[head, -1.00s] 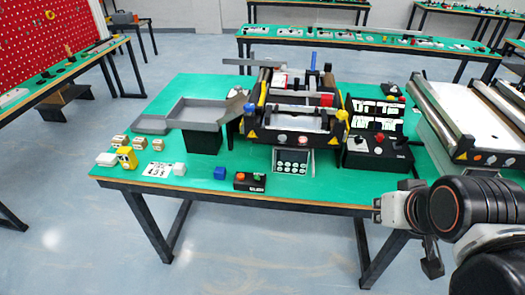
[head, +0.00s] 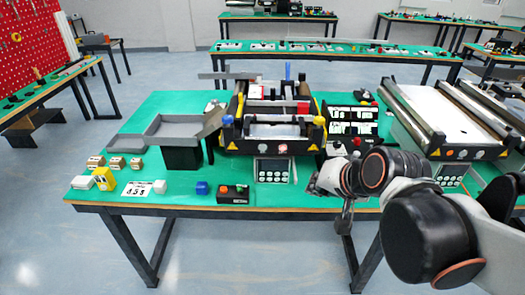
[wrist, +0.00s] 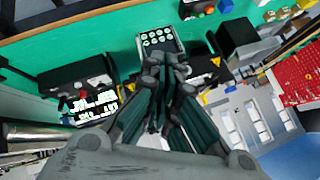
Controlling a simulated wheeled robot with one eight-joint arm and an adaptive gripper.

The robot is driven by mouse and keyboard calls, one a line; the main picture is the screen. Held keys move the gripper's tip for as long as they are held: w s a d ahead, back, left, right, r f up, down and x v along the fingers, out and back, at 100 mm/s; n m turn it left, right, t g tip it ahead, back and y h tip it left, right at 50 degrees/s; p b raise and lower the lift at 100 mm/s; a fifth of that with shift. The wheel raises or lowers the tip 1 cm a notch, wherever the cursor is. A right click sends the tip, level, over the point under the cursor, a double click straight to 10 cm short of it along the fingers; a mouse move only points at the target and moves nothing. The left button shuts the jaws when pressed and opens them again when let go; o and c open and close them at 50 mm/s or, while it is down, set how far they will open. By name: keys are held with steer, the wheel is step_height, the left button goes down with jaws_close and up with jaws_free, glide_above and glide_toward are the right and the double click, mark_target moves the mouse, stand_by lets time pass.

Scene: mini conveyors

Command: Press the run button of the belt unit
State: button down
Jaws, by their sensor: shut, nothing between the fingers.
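The belt unit (head: 271,129) stands on the green table, with black side walls and yellow corner posts. Its front face has a pale button (head: 262,149) and a red button (head: 283,149). Below hangs a grey keypad panel (head: 273,171), also seen in the wrist view (wrist: 160,41). A small black box (head: 233,195) with a green and an orange-red button lies left of the panel. Which button is run cannot be read. My gripper (head: 345,222) is shut and empty, right of the panel near the table's front edge. In the wrist view its fingertips (wrist: 166,66) overlap the panel's lower edge.
A black control box (head: 350,147) with a red knob stands right of the belt unit. A grey tray (head: 180,130) stands left. Another conveyor (head: 436,115) is right.

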mark_target(263, 148)
steer(key=w+a+f+m+t+y+b, duration=0.1)
steer(key=w+a+f+m+y, duration=0.1)
steer(key=w+a+f+m, duration=0.3)
steer(key=w+a+f+m+t+y+b, duration=0.1)
steer(key=w+a+f+m+y, duration=0.2)
steer(key=w+a+f+m, duration=0.2)
steer(key=w+a, duration=0.3)
steer(key=w, duration=0.2)
steer(key=shift+b, duration=0.35)
steer(key=w, duration=0.8)
steer(key=shift+w+d, duration=0.2)
steer(key=shift+w, duration=0.15)
steer(key=shift+w, duration=0.15)
stand_by(0.6)
steer(key=shift+w, duration=0.25)
